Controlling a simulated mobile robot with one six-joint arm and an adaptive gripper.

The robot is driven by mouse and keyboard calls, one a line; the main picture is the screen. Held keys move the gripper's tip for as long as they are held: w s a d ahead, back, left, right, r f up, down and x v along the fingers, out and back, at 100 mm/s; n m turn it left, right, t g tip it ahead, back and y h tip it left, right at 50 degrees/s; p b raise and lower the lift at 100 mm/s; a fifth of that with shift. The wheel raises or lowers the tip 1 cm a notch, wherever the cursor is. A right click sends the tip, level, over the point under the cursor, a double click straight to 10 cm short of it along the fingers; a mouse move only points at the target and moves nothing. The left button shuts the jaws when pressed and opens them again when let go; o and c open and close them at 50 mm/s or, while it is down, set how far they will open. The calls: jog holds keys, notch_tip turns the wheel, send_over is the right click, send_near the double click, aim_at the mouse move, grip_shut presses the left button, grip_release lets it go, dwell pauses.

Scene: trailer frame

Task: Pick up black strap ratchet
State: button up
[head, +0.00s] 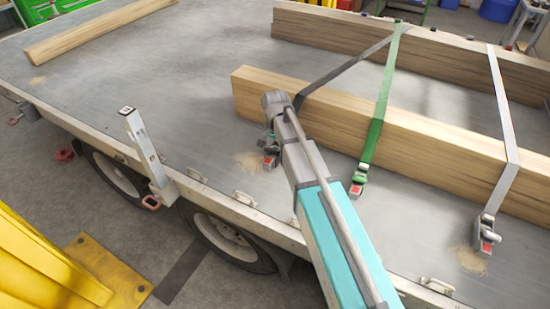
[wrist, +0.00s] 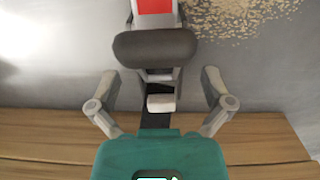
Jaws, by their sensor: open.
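The black strap (head: 345,68) runs over the wooden beams to its ratchet (head: 271,160), which lies on the trailer bed and is partly hidden by my arm. In the wrist view the ratchet (wrist: 155,50) shows a dark rounded handle and a red patch, with the black strap (wrist: 156,120) below it on the wood. My gripper (wrist: 160,78) is open, with one finger on each side of the ratchet's strap end. No finger visibly touches it. In the head view my gripper (head: 268,142) is small and mostly hidden by my wrist.
A green strap (head: 383,100) with its ratchet (head: 358,181) and a grey strap (head: 503,125) with its ratchet (head: 486,235) lie to the right. The near beam (head: 430,135) stands close behind. Open trailer bed (head: 150,80) lies to the left.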

jog(key=shift+f+b, duration=0.85)
jog(key=shift+f, duration=0.35)
jog(key=shift+c, duration=0.3)
jog(key=c, duration=1.3)
